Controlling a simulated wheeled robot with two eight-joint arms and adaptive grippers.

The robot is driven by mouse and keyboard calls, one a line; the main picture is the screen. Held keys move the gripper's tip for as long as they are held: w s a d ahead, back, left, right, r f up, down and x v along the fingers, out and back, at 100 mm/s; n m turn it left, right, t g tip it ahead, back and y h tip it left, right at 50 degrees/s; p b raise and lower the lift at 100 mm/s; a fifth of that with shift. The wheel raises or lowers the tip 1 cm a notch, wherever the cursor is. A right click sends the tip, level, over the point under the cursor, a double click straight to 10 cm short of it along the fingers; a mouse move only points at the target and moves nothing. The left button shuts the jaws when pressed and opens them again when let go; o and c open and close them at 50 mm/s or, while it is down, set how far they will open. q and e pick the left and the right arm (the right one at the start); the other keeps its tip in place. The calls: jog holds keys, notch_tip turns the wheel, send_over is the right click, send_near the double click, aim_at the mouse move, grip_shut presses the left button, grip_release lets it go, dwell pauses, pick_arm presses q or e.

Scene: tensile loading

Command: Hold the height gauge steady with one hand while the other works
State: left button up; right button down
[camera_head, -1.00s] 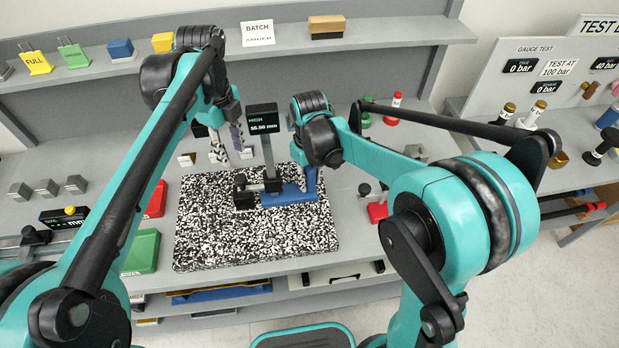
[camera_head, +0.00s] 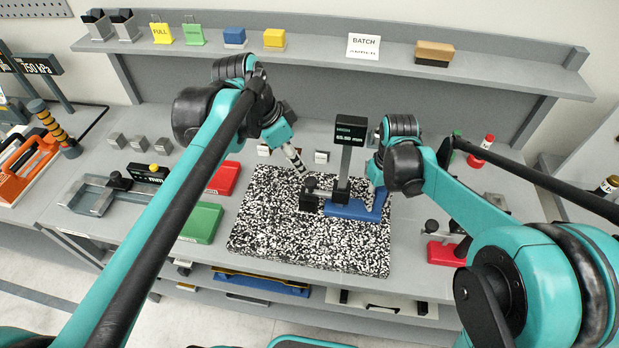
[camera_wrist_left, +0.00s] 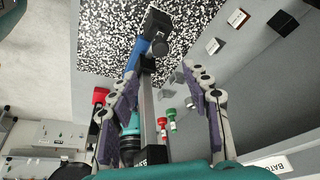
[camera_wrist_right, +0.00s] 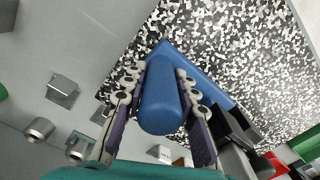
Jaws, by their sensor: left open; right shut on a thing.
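The height gauge (camera_head: 345,168) stands upright on the black-and-white speckled plate (camera_head: 265,235). A small black block with a knob (camera_head: 309,196) sits left of the column. My right gripper (camera_head: 377,190) is shut on the rounded blue post (camera_wrist_right: 160,100) at the gauge's right end. My left gripper (camera_head: 299,166) is open and empty, left of the column. In the left wrist view, the gauge's column (camera_wrist_left: 148,105) shows between its spread fingers.
Red (camera_head: 225,178) and green (camera_head: 202,222) blocks lie left of the plate, with several grey cubes (camera_head: 138,143) behind. A red-based stand (camera_head: 443,252) is at right. Shelf items include a BATCH sign (camera_head: 363,46). The plate's front is clear.

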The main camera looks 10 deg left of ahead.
aim_at(310, 181)
pick_arm(q)
jog(key=shift+n, duration=0.7)
jog(key=x, duration=1.1)
jog(key=shift+w+d+f, duration=0.1)
jog(key=shift+f, duration=0.25)
jog(key=c, duration=1)
notch_tip(310, 181, up, 10)
